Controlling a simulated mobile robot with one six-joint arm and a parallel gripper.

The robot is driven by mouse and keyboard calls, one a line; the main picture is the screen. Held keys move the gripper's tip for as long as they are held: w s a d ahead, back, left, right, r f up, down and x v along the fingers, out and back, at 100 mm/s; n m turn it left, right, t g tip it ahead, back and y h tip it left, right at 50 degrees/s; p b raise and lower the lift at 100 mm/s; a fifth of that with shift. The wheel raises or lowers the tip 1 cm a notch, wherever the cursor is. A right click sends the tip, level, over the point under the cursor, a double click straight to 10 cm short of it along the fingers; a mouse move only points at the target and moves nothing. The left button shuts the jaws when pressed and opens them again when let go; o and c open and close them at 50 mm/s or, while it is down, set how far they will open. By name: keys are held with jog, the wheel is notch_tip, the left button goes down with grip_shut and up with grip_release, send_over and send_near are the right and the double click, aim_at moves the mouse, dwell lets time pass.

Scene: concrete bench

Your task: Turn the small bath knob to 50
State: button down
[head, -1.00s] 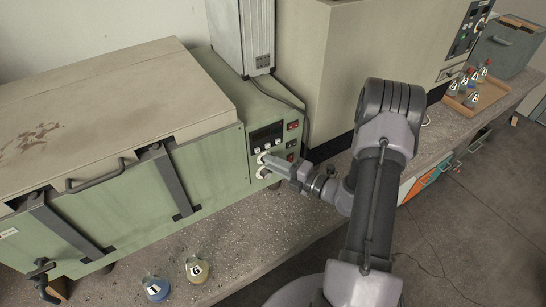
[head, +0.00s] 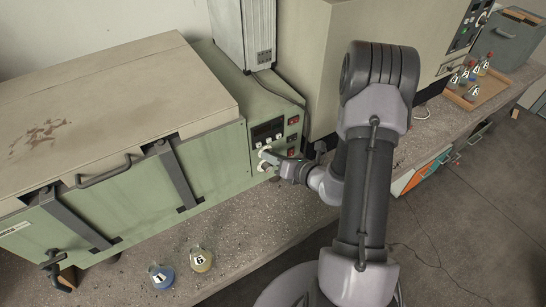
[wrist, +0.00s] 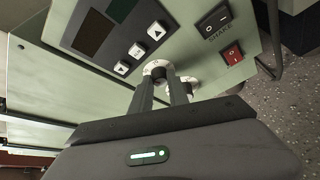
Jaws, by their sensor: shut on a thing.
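The green water bath's control panel (head: 267,135) carries two pale round knobs below its display and buttons. My gripper (head: 271,156) reaches the panel from the right and is shut on one of these knobs (wrist: 156,68), taken here as the small bath knob. In the wrist view my two fingers (wrist: 160,82) stand on either side of it, and its white face shows between their tips. The other knob (wrist: 190,81) is partly hidden behind the right finger. The knob's scale and pointer are too small to read.
A black switch (wrist: 213,19) and a red switch (wrist: 232,54) sit to the right on the panel. Flasks of blue (head: 161,278) and yellow (head: 201,260) liquid stand on the bench front. A wooden tray (head: 460,101) of flasks is at the far right.

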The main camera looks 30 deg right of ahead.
jog(key=shift+a+n+h, duration=0.1)
jog(key=shift+n+h, duration=0.4)
jog(key=shift+n, duration=0.1)
dwell(0.3)
jog(key=c, duration=1.3)
grip_release()
jog(key=p+v, duration=0.8)
jog(key=v, duration=0.9)
jog(key=shift+s+a+r+p, duration=0.1)
jog(key=shift+s+r+p, duration=0.1)
jog(key=shift+p, duration=0.15)
